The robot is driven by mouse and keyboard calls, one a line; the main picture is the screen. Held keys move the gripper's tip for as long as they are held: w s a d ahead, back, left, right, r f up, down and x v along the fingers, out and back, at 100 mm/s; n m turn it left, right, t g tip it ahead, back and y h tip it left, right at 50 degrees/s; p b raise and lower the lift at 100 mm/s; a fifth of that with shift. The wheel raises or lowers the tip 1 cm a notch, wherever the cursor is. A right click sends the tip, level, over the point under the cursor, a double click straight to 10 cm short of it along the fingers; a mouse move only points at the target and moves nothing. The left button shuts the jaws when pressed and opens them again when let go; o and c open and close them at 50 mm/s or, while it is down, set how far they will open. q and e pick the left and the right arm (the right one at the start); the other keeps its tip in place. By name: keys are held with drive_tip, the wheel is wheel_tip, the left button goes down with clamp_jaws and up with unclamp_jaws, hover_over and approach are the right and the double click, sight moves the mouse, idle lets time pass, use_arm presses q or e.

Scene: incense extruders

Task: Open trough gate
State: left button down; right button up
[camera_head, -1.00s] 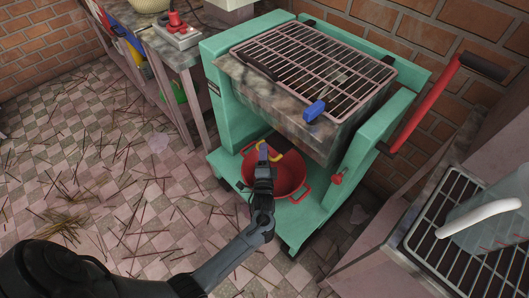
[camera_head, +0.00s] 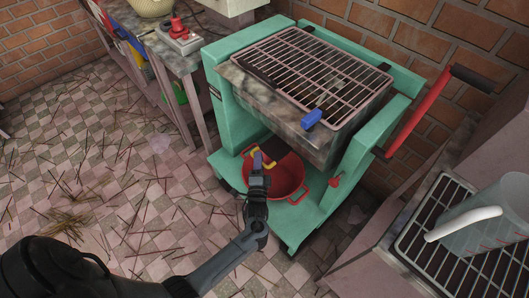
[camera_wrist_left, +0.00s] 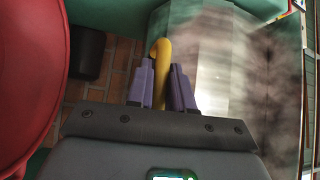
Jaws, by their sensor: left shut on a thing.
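The teal extruder stand (camera_head: 222,105) holds a trough (camera_head: 265,92) with a metal grate on top. A yellow handle (camera_head: 268,152) shows under the trough's front, above a red pot (camera_head: 280,185). I take it to be the gate's handle; the gate itself is mostly hidden beneath the trough. My left gripper (camera_head: 258,160) is shut on the yellow handle. In the left wrist view, the curved yellow handle (camera_wrist_left: 161,52) stands between the two purple fingers of my left gripper (camera_wrist_left: 162,85). My right gripper is not in view.
A blue handle (camera_head: 312,119) sits at the grate's front edge. A red lever (camera_head: 420,110) rises at the right. A clear measuring cup (camera_head: 485,222) stands on a rack at right. A bench with a red-knobbed device (camera_head: 180,32) is behind left. The floor at left is open, with scattered sticks.

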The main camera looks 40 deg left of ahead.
use_arm(q)
drive_tip(key=s+p, duration=0.1)
drive_tip(key=s, duration=0.2)
drive_tip(key=shift+a, duration=0.2)
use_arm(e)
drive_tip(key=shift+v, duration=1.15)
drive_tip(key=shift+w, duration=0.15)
use_arm(q)
drive_tip(key=c, duration=1.1)
unclamp_jaws()
drive_tip(key=shift+w, duration=0.1)
drive_tip(key=shift+d, duration=0.1)
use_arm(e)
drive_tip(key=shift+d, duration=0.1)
